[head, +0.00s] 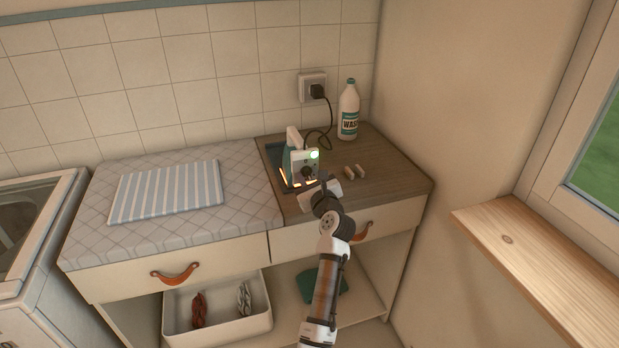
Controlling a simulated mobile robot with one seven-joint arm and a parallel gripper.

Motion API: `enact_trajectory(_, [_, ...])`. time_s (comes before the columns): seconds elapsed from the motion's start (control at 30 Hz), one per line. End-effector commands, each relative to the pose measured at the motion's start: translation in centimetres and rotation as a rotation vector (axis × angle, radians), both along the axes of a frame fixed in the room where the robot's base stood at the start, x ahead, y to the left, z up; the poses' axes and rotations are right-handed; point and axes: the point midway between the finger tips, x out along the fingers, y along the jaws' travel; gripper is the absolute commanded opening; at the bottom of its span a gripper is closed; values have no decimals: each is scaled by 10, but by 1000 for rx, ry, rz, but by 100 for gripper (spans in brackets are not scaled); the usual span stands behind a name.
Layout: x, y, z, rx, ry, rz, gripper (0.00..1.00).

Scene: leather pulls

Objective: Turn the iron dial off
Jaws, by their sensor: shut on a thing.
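The iron (292,152) stands on the wooden part of the counter, its pale end panel facing me. A green light (314,155) shines at the top right of that panel. The dark dial (307,171) is low on the panel, mostly hidden by my gripper. My gripper (310,177) reaches up to the panel from the front and is shut on the dial. The fingertips are small and dark here, and the dial's angle cannot be made out. An orange glow shows along the iron's lower edge.
A wash bottle (348,112) stands behind to the right, near the plugged-in cord (318,92). A striped folded cloth (165,190) lies on the padded left side. A wooden sill (530,255) juts out at right.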

Motion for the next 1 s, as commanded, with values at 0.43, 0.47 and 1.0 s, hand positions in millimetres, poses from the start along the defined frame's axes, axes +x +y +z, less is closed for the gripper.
enact_trajectory(0.43, [0, 1, -3, -407, -131, 0, 6])
enact_trajectory(0.47, [0, 1, -3, -434, -141, 0, 6])
enact_trajectory(1.0, [-1, 2, -5, -921, -300, 0, 6])
